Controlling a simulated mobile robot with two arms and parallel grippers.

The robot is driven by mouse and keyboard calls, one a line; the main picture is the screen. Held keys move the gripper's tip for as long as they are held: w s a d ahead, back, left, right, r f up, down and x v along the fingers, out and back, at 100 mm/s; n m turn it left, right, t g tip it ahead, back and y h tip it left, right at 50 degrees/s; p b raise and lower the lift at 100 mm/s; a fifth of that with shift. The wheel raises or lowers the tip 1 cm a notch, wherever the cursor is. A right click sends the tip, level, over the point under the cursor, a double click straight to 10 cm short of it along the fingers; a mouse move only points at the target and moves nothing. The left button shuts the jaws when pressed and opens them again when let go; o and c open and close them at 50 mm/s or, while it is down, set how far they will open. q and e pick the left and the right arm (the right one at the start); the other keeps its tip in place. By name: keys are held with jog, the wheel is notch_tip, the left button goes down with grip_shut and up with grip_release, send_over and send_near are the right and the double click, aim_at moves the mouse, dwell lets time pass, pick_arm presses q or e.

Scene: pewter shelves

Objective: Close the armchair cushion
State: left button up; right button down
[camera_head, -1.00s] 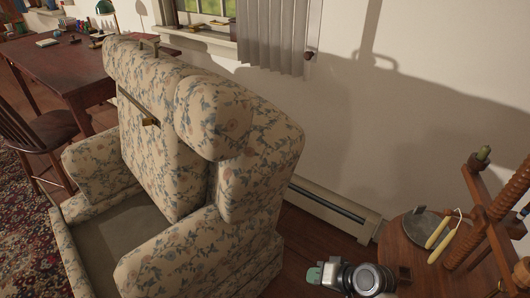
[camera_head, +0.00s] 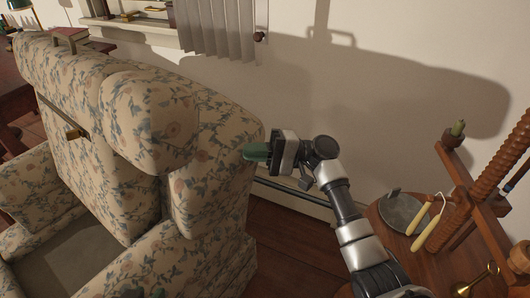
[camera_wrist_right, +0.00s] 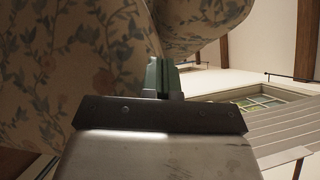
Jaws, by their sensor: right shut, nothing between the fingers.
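The armchair (camera_head: 215,235) has cream floral upholstery and fills the left of the head view. Its back cushion (camera_head: 95,175) stands upright behind the bare seat (camera_head: 60,250), with a dark slit and a small brass piece near its top. My right gripper (camera_head: 258,152) is shut and empty, its green fingertips at the outer right side of the chair's back; contact is unclear. In the right wrist view its fingertips (camera_wrist_right: 165,77) are beside the floral fabric (camera_wrist_right: 85,60). A dark green sliver at the bottom edge of the head view may be my left gripper (camera_head: 128,293); its jaws are hidden.
A round wooden side table (camera_head: 385,235) at the right holds a grey dish (camera_head: 401,212), yellow candles (camera_head: 428,225) and a wooden screw press (camera_head: 480,185). A wall with a window and curtain (camera_head: 218,28) stands behind. A baseboard heater (camera_head: 300,198) runs along it.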

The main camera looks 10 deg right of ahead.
pick_arm(q)
jog(key=shift+w+d+r+t, duration=0.2)
jog(key=shift+w+r+t, duration=0.2)
jog(key=shift+w+t, duration=0.15)
pick_arm(e)
jog(key=s+a+r, duration=0.1)
jog(key=s+a, duration=0.1)
jog(key=a, duration=0.5)
jog(key=shift+s+a+r, duration=0.15)
jog(key=shift+s+r, duration=0.1)
jog(key=shift+r, duration=0.1)
